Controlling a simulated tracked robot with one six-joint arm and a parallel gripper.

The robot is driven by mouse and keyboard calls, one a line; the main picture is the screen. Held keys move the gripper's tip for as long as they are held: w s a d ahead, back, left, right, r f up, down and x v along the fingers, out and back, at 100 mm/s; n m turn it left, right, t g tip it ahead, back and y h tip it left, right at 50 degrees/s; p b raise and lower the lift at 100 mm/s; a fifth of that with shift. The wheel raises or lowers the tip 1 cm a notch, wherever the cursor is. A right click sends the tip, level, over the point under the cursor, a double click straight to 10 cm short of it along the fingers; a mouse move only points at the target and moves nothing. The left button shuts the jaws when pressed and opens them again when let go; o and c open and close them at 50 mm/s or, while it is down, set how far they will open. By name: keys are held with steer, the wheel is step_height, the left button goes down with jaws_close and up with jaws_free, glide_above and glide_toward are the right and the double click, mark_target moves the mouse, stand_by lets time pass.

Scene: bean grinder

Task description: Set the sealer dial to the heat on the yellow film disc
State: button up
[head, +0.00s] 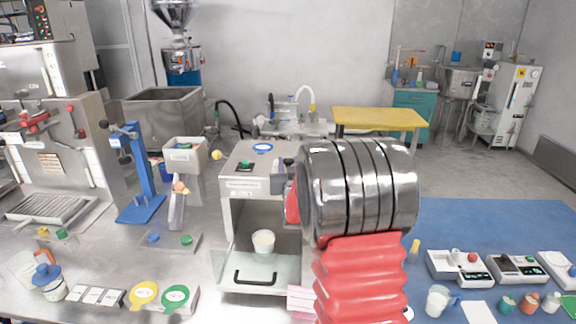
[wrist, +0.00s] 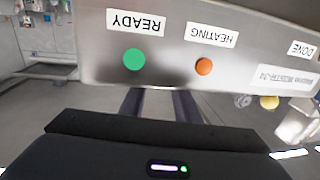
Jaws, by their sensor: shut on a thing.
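The sealer (head: 237,188) is a pale metal box in the middle of the head view, with a green lamp on top and a white cup (head: 263,241) in its open bay. In the wrist view its panel (wrist: 255,47) shows upside down, with a green READY lamp (wrist: 134,59) and an orange HEATING lamp (wrist: 204,66). My gripper (wrist: 160,102) is shut at the sealer; its fingers run out of sight past the panel edge. The dial is hidden, as is its setting. The yellow film disc (head: 143,293) lies at front left; its marking is unreadable here.
A green film disc (head: 175,296) lies beside the yellow one. A blue disc (head: 262,148) lies on the sealer. My red and steel arm covers the sealer's right side. A blue press (head: 139,175) stands left. Scales (head: 458,266) and cups stand at right on a blue surface.

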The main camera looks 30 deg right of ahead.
steer(key=shift+w+a+r+m+g+h, duration=0.15)
steer(key=shift+m+g+h, duration=0.25)
steer(key=shift+h, duration=0.2)
steer(key=shift+w+a+r+m+g+h, duration=0.1)
steer(key=shift+m+g+h, duration=0.2)
steer(key=shift+m+h, duration=0.25)
steer(key=o, duration=1)
steer(key=shift+s+f, duration=0.1)
steer(key=shift+f, duration=0.05)
steer(key=shift+o, duration=0.2)
steer(key=shift+s, duration=0.1)
steer(key=v, duration=1.3)
steer(key=shift+s+a, duration=0.2)
steer(key=shift+s, duration=0.05)
steer(key=shift+f, duration=0.1)
